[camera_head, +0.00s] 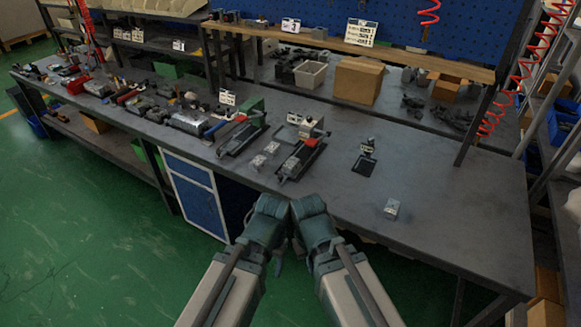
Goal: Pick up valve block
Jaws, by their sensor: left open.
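A small silver valve block (391,209) stands alone on the dark workbench (455,215), near its front edge and right of my arms. Two similar silver blocks, a nearer one (257,163) and a farther one (271,148), sit on the bench between two black fixtures. My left gripper (270,206) is open and empty, in front of the bench edge at the lower middle. My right gripper (309,207) is close beside it on the right; its fingers are not clear. Both are apart from the blocks.
A small black plate (364,163) lies behind the lone block. Tools crowd the bench's left half. A cardboard box (358,80) stands at the back. The bench's right end is clear.

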